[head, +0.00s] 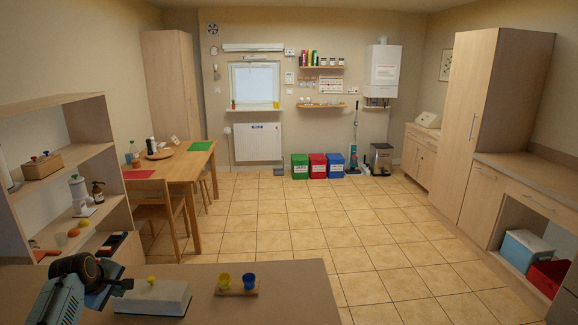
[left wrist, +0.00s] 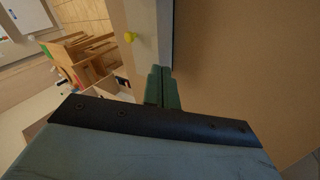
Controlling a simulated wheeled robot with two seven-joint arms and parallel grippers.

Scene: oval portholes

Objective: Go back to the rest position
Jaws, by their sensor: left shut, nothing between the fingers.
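My left gripper (head: 124,284) comes in at the lower left of the head view, above the near brown counter (head: 290,285). Its fingers are shut with nothing between them, and they also show in the left wrist view (left wrist: 162,86). The fingertips are close to the left end of a pale grey block (head: 160,300) with a yellow knob (head: 151,280) on top. The knob also shows in the left wrist view (left wrist: 130,37). I cannot tell whether the fingers touch the block. My right gripper is not in view.
A yellow cup (head: 224,281) and a blue cup (head: 249,281) stand in a small wooden holder right of the block. Open shelves (head: 70,100) rise at the left. The counter's right part and the tiled floor (head: 290,220) beyond are clear.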

